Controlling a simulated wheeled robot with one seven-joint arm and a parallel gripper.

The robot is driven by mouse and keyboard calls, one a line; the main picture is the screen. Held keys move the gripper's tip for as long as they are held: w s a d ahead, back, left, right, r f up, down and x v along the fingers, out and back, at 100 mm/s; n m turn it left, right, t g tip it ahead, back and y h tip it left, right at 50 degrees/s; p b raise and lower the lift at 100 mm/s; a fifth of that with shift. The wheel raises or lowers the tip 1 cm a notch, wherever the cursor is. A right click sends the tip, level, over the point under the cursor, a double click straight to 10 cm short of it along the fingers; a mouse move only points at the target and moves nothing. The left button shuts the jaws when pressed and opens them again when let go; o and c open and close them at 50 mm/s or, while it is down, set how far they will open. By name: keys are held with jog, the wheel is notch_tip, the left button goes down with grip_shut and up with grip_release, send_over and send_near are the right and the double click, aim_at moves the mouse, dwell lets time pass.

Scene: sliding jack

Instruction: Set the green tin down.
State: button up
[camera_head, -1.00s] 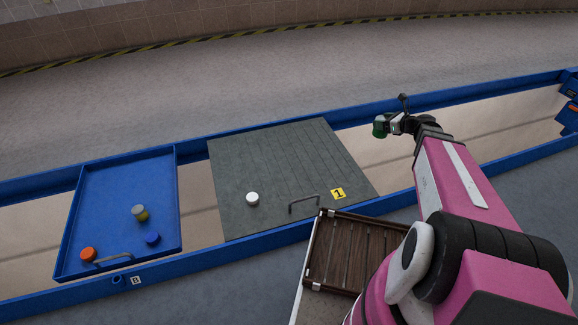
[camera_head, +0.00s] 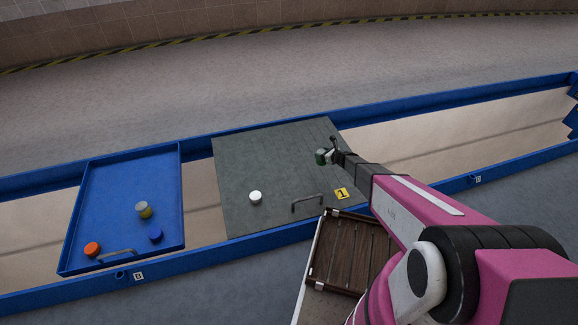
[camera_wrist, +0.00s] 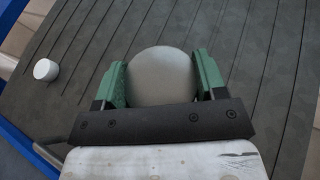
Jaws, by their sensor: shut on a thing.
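My gripper (camera_wrist: 162,82) is shut on a round tin (camera_wrist: 161,68). In the wrist view only its grey top shows, between the two green fingers. In the head view a small dark green shape (camera_head: 320,157) shows at the end of my arm, over the far right part of the grey grooved board. This is the tin or a finger; I cannot tell which. The wrist view shows the grey board (camera_wrist: 270,120) behind the tin. I cannot tell how far the tin is above it.
A brown slatted tray (camera_head: 345,250) is nearer.

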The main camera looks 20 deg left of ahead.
jog(key=shift+a+f, duration=0.15)
jog(key=shift+f, duration=0.35)
jog(key=shift+w+d+f, duration=0.3)
jog(key=shift+d+f, duration=1.5)
jog(key=shift+d, duration=0.05)
jog(key=shift+w+d+f, duration=0.25)
jog(key=shift+d+f, duration=1.55)
jog(key=shift+d, duration=0.1)
jog(key=shift+w+d+f, duration=0.3)
jog(key=shift+d+f, duration=1.5)
jog(key=shift+d, duration=0.05)
jog(key=shift+f, duration=0.35)
jog(key=o, duration=1.1)
jog(key=shift+c, duration=0.2)
jog(key=shift+r, duration=0.15)
